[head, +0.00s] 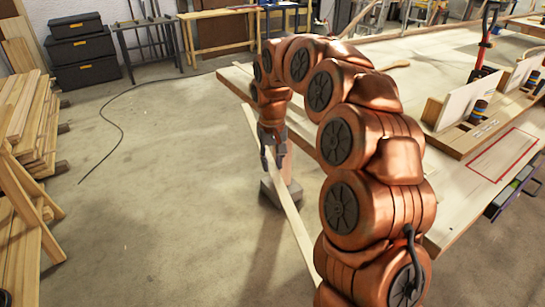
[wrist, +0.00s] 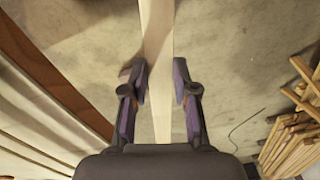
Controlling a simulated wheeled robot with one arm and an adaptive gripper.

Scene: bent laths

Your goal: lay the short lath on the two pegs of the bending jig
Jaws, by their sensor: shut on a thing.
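A long pale lath (head: 290,212) is in my gripper (head: 272,150), off the near side of the workbench and above the floor. It slants from upper left to lower right, and its lower end passes behind my arm. In the wrist view the lath (wrist: 157,50) runs between the two fingers of my gripper (wrist: 161,92), which are shut on it. On the bench at the right stands a wooden fixture (head: 455,142) with upright pale panels and dark banded posts, likely the bending jig. I cannot make out its two pegs clearly.
The workbench (head: 440,55) fills the right side, partly behind my arm. A red outline (head: 503,154) marks its top near the fixture, and a red clamp (head: 482,55) stands behind. Stacked timber (head: 22,125) lies at the left. Black cases (head: 82,50) stand at the back left. The floor between is mostly clear.

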